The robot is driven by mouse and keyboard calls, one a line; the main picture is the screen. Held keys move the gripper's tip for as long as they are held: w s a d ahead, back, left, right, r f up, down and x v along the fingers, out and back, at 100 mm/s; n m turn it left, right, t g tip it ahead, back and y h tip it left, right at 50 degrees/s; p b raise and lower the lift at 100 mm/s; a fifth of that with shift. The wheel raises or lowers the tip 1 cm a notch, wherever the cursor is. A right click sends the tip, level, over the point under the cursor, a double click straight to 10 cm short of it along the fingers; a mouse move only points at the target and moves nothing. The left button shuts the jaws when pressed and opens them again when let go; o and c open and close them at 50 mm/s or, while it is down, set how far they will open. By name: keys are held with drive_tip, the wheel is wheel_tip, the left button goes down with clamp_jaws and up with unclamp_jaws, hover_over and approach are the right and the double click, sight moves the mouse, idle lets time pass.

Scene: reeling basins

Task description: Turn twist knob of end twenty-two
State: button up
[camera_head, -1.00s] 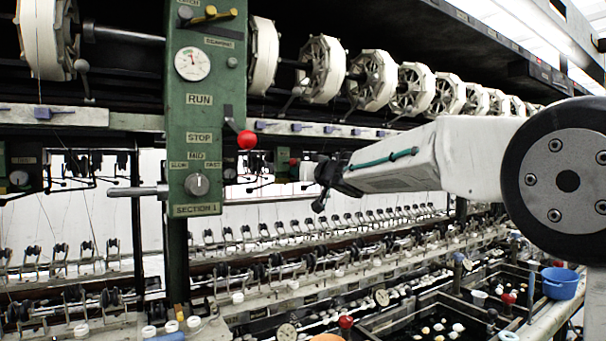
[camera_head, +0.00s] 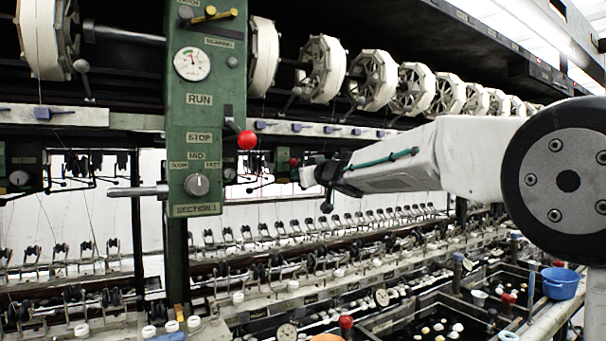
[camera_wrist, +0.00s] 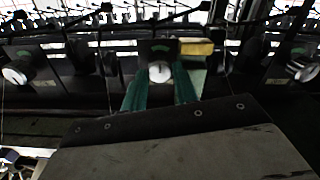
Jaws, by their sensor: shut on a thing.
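In the wrist view a pale round twist knob (camera_wrist: 159,72) sits on a dark unit with a small green label above it. The two teal fingers of my gripper (camera_wrist: 160,85) stand on either side of this knob and are shut on it. In the head view my gripper (camera_head: 308,175) reaches left from the white arm to the thread-end units behind the green post. I cannot read any end number.
Similar knobs sit to the left (camera_wrist: 15,74) and right (camera_wrist: 303,70) in the wrist view, with a yellow block (camera_wrist: 195,47) close by. In the head view a green control post (camera_head: 205,120) with a red-balled lever (camera_head: 247,140) stands left of my gripper. Basins (camera_head: 420,325) lie below.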

drive_tip(key=shift+f, duration=0.2)
drive_tip(key=o, duration=0.7)
drive_tip(key=shift+r, duration=0.1)
drive_tip(key=v, duration=0.8)
drive_tip(key=shift+w, duration=0.1)
